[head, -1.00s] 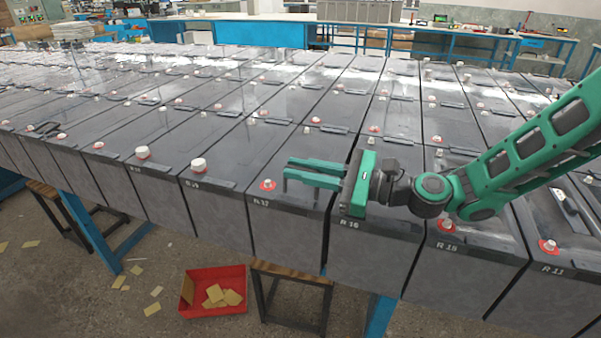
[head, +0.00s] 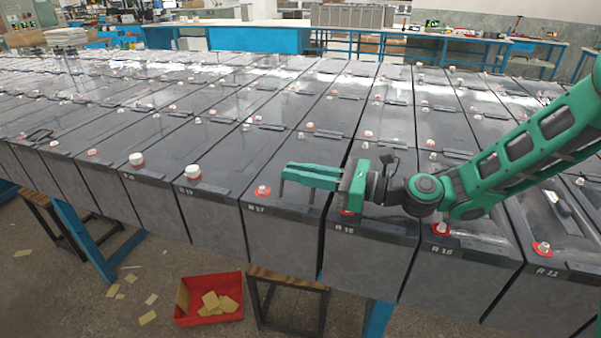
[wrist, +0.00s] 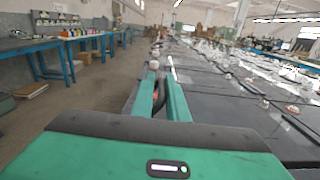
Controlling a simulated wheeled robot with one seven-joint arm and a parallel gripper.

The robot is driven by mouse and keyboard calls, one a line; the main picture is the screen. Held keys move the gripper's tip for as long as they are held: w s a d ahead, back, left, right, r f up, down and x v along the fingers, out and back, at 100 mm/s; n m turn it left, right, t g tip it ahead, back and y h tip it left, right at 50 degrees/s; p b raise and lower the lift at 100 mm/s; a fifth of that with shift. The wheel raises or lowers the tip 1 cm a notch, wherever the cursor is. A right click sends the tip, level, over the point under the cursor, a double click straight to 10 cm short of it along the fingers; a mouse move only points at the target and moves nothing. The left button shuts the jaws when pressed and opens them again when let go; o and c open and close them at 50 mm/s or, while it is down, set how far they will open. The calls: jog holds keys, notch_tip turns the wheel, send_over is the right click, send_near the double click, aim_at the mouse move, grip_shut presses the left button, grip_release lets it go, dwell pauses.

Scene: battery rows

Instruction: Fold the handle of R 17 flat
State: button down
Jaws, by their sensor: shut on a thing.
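Battery R 17 (head: 283,240) is a dark grey block in the front row of the head view, with a red-ringed terminal (head: 262,190) near its front edge. My gripper (head: 284,175) reaches over its top from the right. The fingers lie nearly level, pointing left. In the wrist view the fingers (wrist: 160,92) are close together with a dark curved piece, apparently the handle (wrist: 158,98), between them. The gripper is shut on it.
Battery R 16 (head: 365,262) stands right of R 17, under my wrist. White-capped terminals (head: 193,172) rise on batteries to the left. A red box (head: 208,320) lies on the floor.

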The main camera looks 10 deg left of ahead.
jog(key=shift+w, duration=0.1)
jog(key=c, duration=1.9)
grip_release()
jog(key=shift+o, duration=0.2)
jog(key=shift+d, duration=0.1)
jog(key=d, duration=1)
jog(key=shift+s+d, duration=0.35)
jog(key=shift+s, duration=0.05)
